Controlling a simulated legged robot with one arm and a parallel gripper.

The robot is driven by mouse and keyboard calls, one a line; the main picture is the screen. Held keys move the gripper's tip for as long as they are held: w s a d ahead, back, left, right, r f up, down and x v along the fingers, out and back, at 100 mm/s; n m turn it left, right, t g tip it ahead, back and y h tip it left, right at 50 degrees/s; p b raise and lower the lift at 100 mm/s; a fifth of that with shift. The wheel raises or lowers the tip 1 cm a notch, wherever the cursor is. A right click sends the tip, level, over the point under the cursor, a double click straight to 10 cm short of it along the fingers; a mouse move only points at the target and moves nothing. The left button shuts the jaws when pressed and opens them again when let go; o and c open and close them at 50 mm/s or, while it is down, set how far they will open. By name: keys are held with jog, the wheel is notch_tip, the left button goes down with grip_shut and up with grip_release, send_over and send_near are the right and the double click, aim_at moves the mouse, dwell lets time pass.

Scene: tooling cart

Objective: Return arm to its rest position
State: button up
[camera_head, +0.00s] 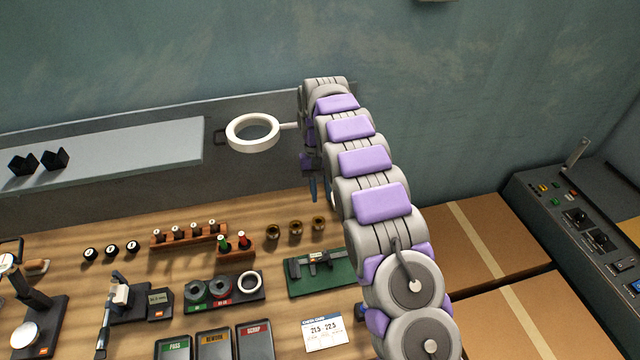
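My arm rises from the lower right and reaches away over the right part of the wooden cart top (290,208). Its far end bends down near the back of the cart. My gripper (319,188) is mostly hidden behind my own arm links. Only a thin dark blue piece shows below the wrist, over the back edge of the wood. I cannot tell whether it is open or shut, or whether it holds anything. A white ring with a short stem (252,133) shows just left of the wrist; where its stem attaches is hidden.
Brass rings (296,228), a green mat with a caliper (320,271), a white card (325,332) and labelled trays (214,344) lie left of my arm. A grey shelf (120,150) is at the back left. Cardboard boxes (505,230) and a control panel (585,220) are right.

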jog(key=shift+d+r, duration=0.1)
jog(key=s+d+r+m+b, duration=0.1)
jog(key=s+d+r, duration=0.25)
jog(key=s, duration=0.25)
jog(key=s+d+r+t, duration=0.1)
jog(key=s+d+r, duration=0.1)
jog(key=s+r, duration=0.35)
jog(key=s+d+r+m+b, duration=0.1)
jog(key=s+d+r, duration=0.25)
jog(key=s, duration=0.25)
jog(key=s+d+f+t+b, duration=0.1)
jog(key=s+f, duration=0.1)
jog(key=s, duration=1.1)
jog(key=s+d+f+b, duration=0.1)
jog(key=s+f, duration=0.1)
jog(key=s, duration=1.1)
jog(key=shift+s+d+t+y, duration=0.2)
jog(key=shift+t+y, duration=0.1)
jog(key=shift+t, duration=0.1)
jog(key=shift+a, duration=0.1)
